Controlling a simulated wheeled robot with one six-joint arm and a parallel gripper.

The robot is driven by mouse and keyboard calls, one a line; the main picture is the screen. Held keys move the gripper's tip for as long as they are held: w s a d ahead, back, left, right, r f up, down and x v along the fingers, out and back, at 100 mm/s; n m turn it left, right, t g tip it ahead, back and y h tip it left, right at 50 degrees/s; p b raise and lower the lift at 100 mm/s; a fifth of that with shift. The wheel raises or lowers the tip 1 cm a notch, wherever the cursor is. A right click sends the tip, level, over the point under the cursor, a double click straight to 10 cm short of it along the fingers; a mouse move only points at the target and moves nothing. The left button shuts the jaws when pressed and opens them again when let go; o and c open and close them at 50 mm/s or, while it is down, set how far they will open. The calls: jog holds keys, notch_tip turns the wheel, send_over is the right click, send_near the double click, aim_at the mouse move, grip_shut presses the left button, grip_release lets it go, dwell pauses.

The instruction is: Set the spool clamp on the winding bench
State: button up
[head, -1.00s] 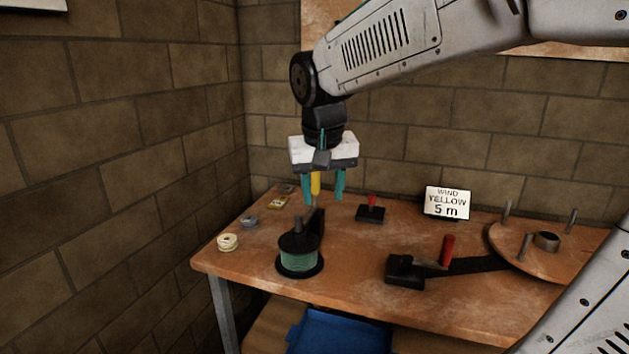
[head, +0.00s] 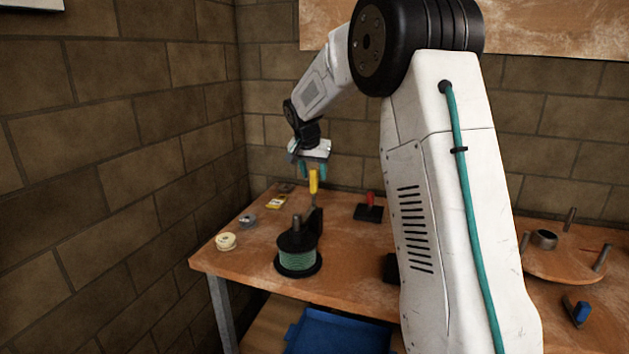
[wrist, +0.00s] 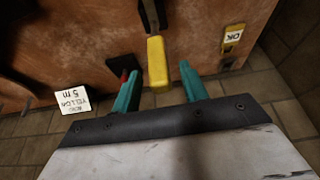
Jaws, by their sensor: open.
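The spool clamp's yellow handle (head: 313,181) stands nearly upright on a dark post behind the green spool (head: 298,263) on the bench. In the wrist view the yellow handle (wrist: 157,62) points toward my gripper (wrist: 160,72). Its free end appears between the two teal fingertips, with a gap on each side. My gripper (head: 314,172) is open and empty, just above and around the handle's top in the head view; I cannot tell how deep the handle sits.
On the bench (head: 240,262) lie a cream spool (head: 226,241), a grey spool (head: 247,221) and a yellow OK tag (head: 276,202). A red lever (head: 370,199) stands to the right. A round plate with pegs (head: 560,262) is at far right. A blue bin (head: 335,333) sits below.

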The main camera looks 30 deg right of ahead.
aim_at(315, 179)
jog(key=shift+x, duration=1.75)
jog(key=shift+c, duration=0.3)
grip_shut()
